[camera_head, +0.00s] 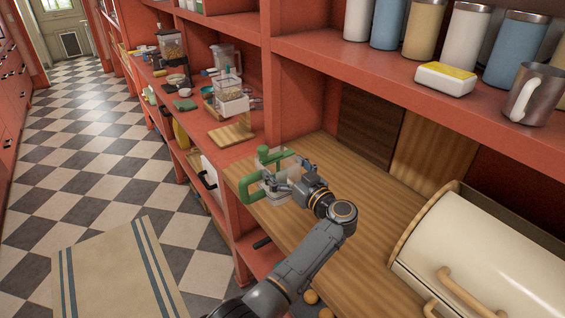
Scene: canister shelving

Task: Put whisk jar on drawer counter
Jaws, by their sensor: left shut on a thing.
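The whisk jar (262,187) is a clear container with a green handle on its left side and a green knob on top. It is at the front left end of the wooden drawer counter (300,246). My left gripper (279,184) is shut on the jar from its right side and hides part of it. The jar looks upright. I cannot tell whether its base touches the counter or is just above it. My right gripper is not in view.
A cream bread bin (490,262) with a wooden handle fills the right of the counter. Boards (432,160) lean at the back. A shelf above holds several canisters (466,36), a butter dish (445,79) and a metal mug (537,95). A lower counter at left holds a blender (172,45).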

